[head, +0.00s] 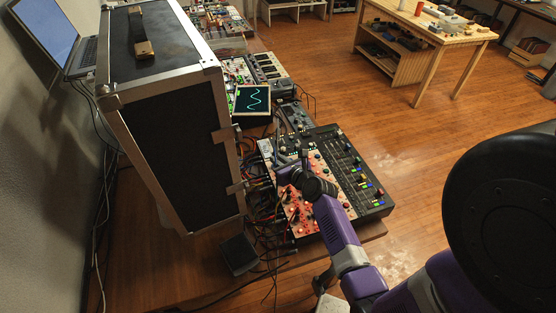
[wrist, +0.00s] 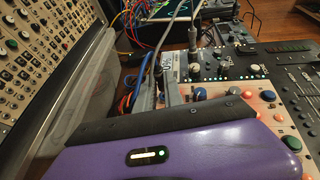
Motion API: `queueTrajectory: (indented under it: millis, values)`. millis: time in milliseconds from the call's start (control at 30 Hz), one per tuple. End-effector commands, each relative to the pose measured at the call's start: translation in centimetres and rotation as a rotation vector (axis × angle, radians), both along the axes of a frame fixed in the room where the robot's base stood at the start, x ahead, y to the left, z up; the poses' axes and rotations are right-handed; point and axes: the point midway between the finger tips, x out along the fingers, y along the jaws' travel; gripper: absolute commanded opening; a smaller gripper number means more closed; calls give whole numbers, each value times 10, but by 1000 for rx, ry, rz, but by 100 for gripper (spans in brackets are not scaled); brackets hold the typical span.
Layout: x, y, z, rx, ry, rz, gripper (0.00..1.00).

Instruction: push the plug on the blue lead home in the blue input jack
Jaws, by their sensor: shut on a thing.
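My gripper (head: 291,163) is over the left part of a salmon-coloured panel with knobs (head: 299,217), near its back edge. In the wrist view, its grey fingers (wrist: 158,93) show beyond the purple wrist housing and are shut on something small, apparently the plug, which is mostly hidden. A lead (wrist: 149,62) rises from about the fingers, and its colour is hard to tell. A bright blue cable (wrist: 134,86) runs just left of them. I cannot make out the blue input jack or how deep the plug sits.
Several knobs and upright plugs (wrist: 193,38) stand close beyond and right of the fingers. A black fader mixer (head: 357,178) lies to the right. A large black case (head: 175,140) stands to the left, with tangled cables (head: 262,205) between. The wooden floor at right is open.

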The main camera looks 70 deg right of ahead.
Motion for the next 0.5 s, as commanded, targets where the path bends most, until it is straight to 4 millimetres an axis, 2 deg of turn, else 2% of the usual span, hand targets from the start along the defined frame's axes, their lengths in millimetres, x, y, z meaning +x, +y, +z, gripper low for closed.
queueTrajectory:
  millis: [500]
  values:
    - [1,1,0,-4,3,-37,0]
